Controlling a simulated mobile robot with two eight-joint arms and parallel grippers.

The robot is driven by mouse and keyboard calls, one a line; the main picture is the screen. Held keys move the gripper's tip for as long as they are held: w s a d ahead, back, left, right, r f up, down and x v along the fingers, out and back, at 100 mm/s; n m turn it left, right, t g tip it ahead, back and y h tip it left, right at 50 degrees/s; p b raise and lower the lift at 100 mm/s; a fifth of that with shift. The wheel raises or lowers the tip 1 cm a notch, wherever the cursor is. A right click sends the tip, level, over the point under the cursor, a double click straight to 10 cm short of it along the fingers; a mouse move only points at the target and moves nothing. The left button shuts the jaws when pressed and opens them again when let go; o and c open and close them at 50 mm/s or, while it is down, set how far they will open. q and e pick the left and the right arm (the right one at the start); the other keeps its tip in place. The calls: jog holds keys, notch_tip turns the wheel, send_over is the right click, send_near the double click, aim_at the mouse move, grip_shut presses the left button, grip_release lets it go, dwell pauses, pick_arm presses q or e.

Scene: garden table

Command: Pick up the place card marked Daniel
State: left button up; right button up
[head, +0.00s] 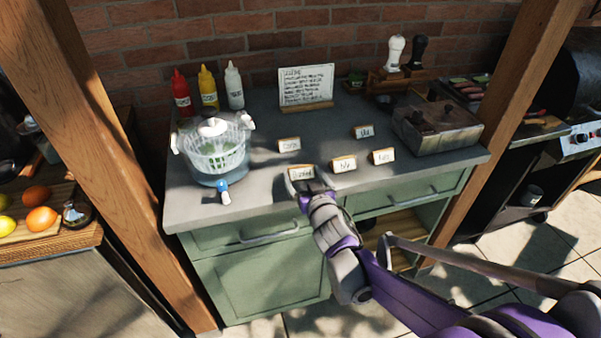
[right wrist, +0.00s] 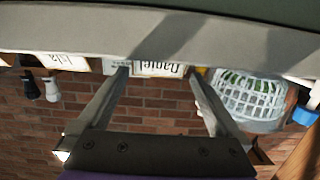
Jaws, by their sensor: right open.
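The place card marked Daniel (head: 301,172) stands near the front edge of the grey counter, on a small wooden base. My right gripper (head: 303,187) is open at the card's near side. In the right wrist view, which is upside down, the card (right wrist: 162,69) shows between the two open fingertips (right wrist: 158,74), its name readable. I cannot tell whether the fingers reach around it or stop just short. My left gripper is out of view.
Other cards stand close by: one to the right (head: 344,164), one farther right (head: 383,156), and two behind (head: 289,145) (head: 363,132). A salad spinner (head: 215,150) is at left. A metal-and-wood box (head: 437,127) is at right. A menu board (head: 306,86) stands at the wall.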

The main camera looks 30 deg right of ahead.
aim_at(301, 169)
jog(key=x, duration=0.4)
jog(key=shift+d, duration=0.15)
jog(key=c, duration=1.1)
jog(key=shift+o, duration=0.2)
jog(key=shift+r, duration=0.1)
